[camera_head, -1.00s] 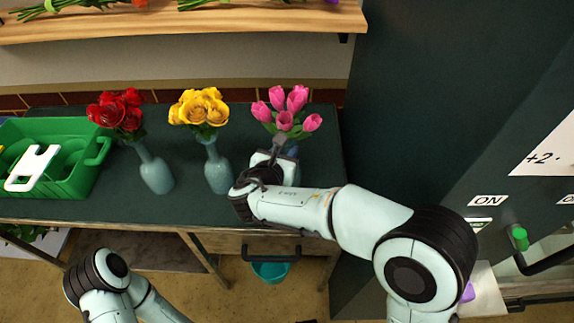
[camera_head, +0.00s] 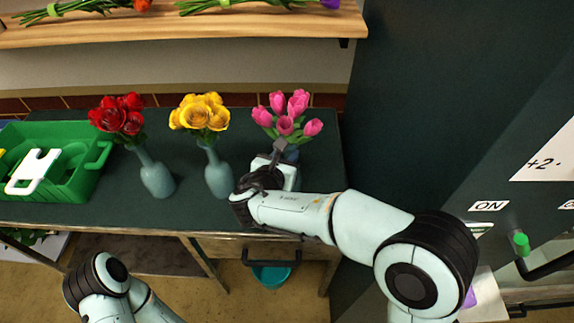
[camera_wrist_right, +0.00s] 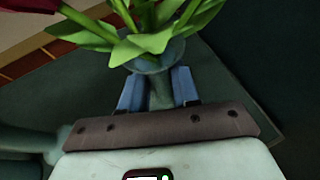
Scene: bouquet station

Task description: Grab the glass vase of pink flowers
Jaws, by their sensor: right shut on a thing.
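The pink flowers (camera_head: 286,113) stand upright at the right end of the dark green counter. Their glass vase is mostly hidden behind my right gripper (camera_head: 279,150) in the head view. In the right wrist view the vase neck (camera_wrist_right: 160,90) shows between the two blue fingers of my right gripper (camera_wrist_right: 160,92), with green leaves above it. My right gripper is shut on the vase at its neck. My left arm shows at the bottom left of the head view, but its gripper is out of the picture.
A vase of yellow roses (camera_head: 218,175) stands just left of my right gripper. A vase of red roses (camera_head: 157,178) stands farther left, beside a green crate (camera_head: 75,190). A wooden shelf (camera_head: 200,24) runs above the counter. A dark cabinet (camera_head: 420,100) stands close on the right.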

